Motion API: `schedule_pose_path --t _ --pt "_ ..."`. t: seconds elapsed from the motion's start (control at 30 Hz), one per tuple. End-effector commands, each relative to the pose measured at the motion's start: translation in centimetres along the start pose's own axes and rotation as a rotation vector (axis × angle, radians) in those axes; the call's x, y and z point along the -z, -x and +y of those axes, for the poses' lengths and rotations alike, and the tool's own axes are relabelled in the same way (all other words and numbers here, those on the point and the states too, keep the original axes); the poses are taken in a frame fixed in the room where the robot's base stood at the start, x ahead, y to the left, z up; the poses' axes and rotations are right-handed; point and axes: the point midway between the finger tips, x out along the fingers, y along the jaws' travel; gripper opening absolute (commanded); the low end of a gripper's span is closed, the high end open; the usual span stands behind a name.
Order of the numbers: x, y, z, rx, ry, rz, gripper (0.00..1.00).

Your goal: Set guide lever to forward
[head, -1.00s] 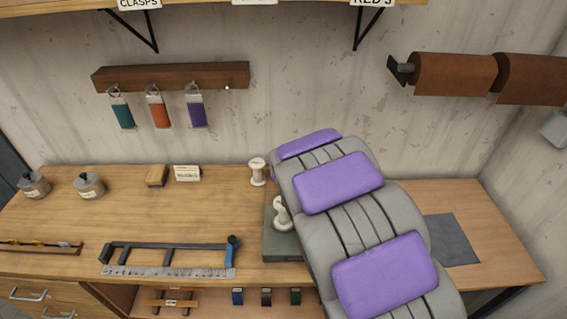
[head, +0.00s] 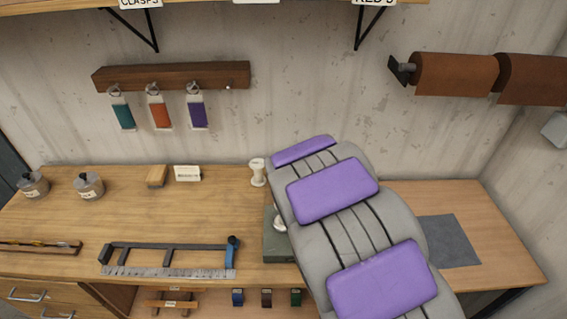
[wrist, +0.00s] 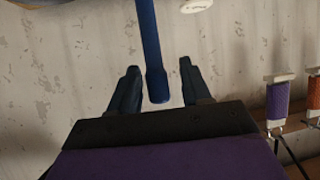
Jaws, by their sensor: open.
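A black guide frame with a ruler edge (head: 165,272) lies on the workbench, with an upright blue lever (head: 232,250) at its right end. A green block (head: 276,245) to its right is partly hidden by my arm. My gripper (wrist: 158,70) is open in the wrist view, with its two dark fingers apart. A blue bar (wrist: 150,45) comes down from the top edge and ends in the gap between them, apart from both. I cannot tell whether it is the same lever. In the head view my arm hides the gripper.
The wooden workbench (head: 205,215) holds jars (head: 89,186), a wooden block (head: 157,176), a white card (head: 187,173) and a white spool (head: 258,172). Coloured tags (head: 160,113) hang on the wall rail. Leather rolls (head: 455,75) project at the right. A grey mat (head: 448,242) lies right of my arm.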

Motion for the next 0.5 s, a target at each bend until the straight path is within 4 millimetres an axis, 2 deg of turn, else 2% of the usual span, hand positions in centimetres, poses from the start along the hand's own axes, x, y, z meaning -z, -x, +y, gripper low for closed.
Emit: schedule_pose_path --t 0.17,0.27,0.5 --pt "0.1 0.3 0.1 0.000 -0.001 0.001 0.48" --pt "0.1 1.2 0.1 0.000 -0.001 0.000 0.48" --pt "0.2 5.0 0.0 0.001 0.000 0.002 0.48"
